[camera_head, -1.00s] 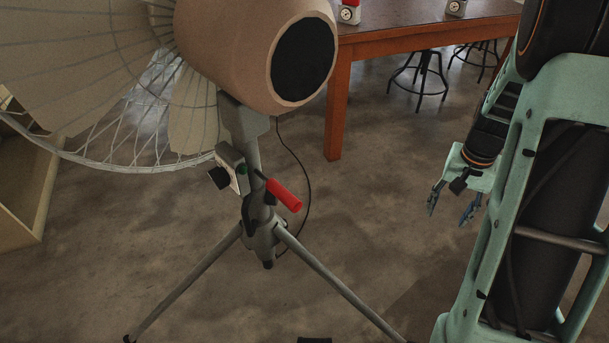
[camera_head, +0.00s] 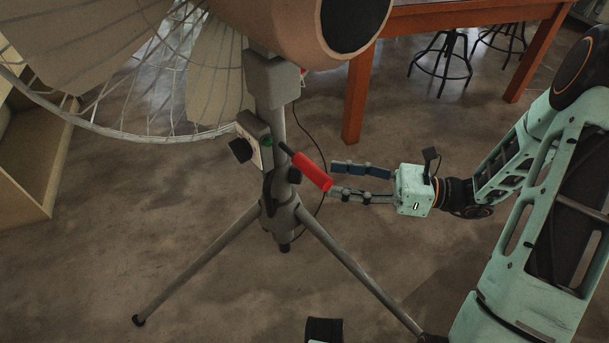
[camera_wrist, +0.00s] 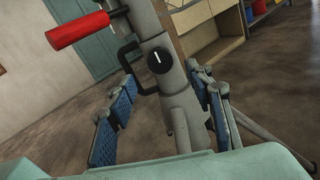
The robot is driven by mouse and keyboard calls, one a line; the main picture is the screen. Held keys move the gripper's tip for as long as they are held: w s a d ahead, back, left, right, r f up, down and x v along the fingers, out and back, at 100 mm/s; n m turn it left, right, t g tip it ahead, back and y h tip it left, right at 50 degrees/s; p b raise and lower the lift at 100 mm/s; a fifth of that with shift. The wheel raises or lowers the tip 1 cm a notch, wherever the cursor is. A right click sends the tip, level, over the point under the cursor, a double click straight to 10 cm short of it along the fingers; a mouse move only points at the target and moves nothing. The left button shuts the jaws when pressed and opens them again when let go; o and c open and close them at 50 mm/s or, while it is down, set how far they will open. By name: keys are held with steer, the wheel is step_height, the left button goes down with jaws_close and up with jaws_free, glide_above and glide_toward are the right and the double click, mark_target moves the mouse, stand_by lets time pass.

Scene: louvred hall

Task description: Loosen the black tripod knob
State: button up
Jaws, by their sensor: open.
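The black tripod knob (camera_wrist: 160,60) is round with a white line on its face. It sits on the grey tripod post (camera_wrist: 180,108), facing my wrist camera. In the head view the knob (camera_head: 294,175) shows small, partly beside the red handle (camera_head: 313,171). My gripper (camera_head: 336,179) is open and empty, to the right of the knob and pointing left at it. In the wrist view my gripper (camera_wrist: 160,76) has a blue-padded finger on each side, with the knob framed between the tips. The tips appear short of the knob; nothing is gripped.
The red handle sticks out near my fingertips, also at upper left in the wrist view (camera_wrist: 78,30). The tripod legs (camera_head: 352,262) spread below. A large ribbed dish (camera_head: 120,60) hangs at upper left. A wooden table (camera_head: 360,95) and stools stand behind; open floor lies around.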

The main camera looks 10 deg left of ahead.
mark_target(301, 175)
steer(key=a+b, duration=0.2)
steer(key=a, duration=0.5)
steer(key=shift+s+a, duration=0.1)
steer(key=shift+a, duration=0.3)
steer(key=shift+c, duration=0.3)
steer(key=c, duration=1.1)
steer(key=shift+n, duration=0.3)
steer(key=n, duration=0.3)
steer(key=shift+n, duration=1.8)
